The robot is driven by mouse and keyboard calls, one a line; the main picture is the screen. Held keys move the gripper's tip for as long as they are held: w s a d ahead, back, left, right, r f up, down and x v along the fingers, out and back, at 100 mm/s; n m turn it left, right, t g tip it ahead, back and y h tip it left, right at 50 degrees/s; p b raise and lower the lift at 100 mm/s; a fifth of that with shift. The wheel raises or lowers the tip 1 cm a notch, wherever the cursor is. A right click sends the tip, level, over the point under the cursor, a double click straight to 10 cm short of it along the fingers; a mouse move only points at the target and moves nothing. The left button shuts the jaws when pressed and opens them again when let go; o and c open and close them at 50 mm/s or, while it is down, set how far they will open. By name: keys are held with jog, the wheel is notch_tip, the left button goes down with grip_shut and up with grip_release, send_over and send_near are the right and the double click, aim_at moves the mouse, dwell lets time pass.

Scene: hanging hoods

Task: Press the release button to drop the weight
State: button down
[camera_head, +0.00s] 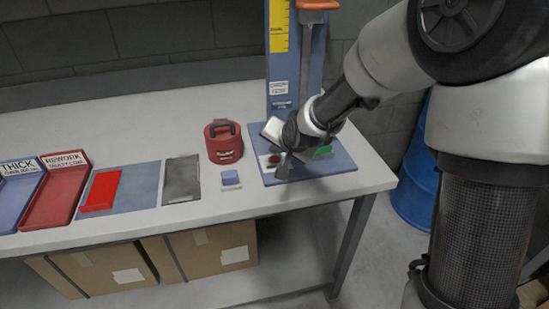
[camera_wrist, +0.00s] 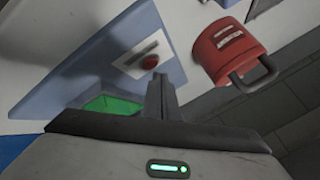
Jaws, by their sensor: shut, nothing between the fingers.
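The red round button (camera_head: 273,160) sits on a white labelled plate on the blue base of the tester, left of the column. It also shows in the wrist view (camera_wrist: 150,62). My gripper (camera_head: 283,170) is shut and empty, pointing down over the base beside the button. In the wrist view its fingertips (camera_wrist: 160,80) appear just below the button; whether they touch it I cannot tell. An orange piece (camera_head: 318,5) is high on the blue column (camera_head: 310,60) with a yellow scale. A green item (camera_head: 323,151) lies on the base, also in the wrist view (camera_wrist: 112,104).
A red canister with a handle (camera_head: 224,143) stands left of the base, near a small blue block (camera_head: 230,178). Further left are a dark plate (camera_head: 181,180), a red strip (camera_head: 100,191) on a blue mat, and a red tray (camera_head: 54,203). A blue barrel (camera_head: 415,190) stands right of the table.

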aim_at(276, 161)
jog(key=shift+f, duration=0.15)
jog(key=shift+f+b, duration=0.3)
jog(key=shift+b, duration=0.1)
jog(key=shift+f+b, duration=0.4)
dwell(0.7)
dwell(0.4)
jog(key=shift+r+p, duration=0.6)
jog(key=shift+r, duration=0.2)
jog(key=shift+r+p, duration=1.85)
jog(key=shift+r, duration=0.75)
jog(key=shift+f, duration=0.1)
